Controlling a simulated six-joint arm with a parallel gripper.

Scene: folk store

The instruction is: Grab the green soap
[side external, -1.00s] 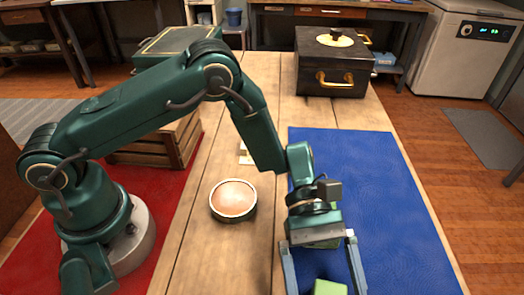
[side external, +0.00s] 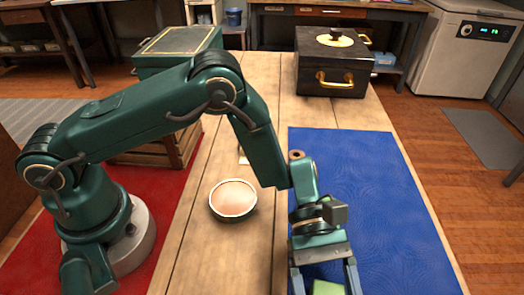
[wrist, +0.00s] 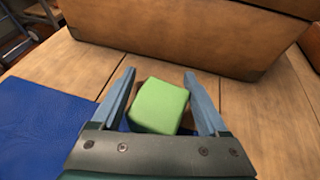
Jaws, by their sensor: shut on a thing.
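The green soap (wrist: 159,106) is a light green block between my two blue-grey fingers in the wrist view. My gripper (wrist: 158,77) is shut on it. The soap sits slightly tilted between the fingers, and its underside is hidden. In the side external view the soap (side external: 327,288) shows at the bottom edge between the fingers. The fingertips are cut off by the frame there, so I cannot tell whether the soap touches the surface.
A blue mat (side external: 375,190) covers the right of the wooden table (side external: 262,95). A round shallow dish (side external: 233,199) stands left of my gripper. A small brown ring-shaped thing (side external: 297,155) lies beside my arm. A black chest (side external: 334,66) stands behind; a large brown box (wrist: 200,35) shows in the wrist view.

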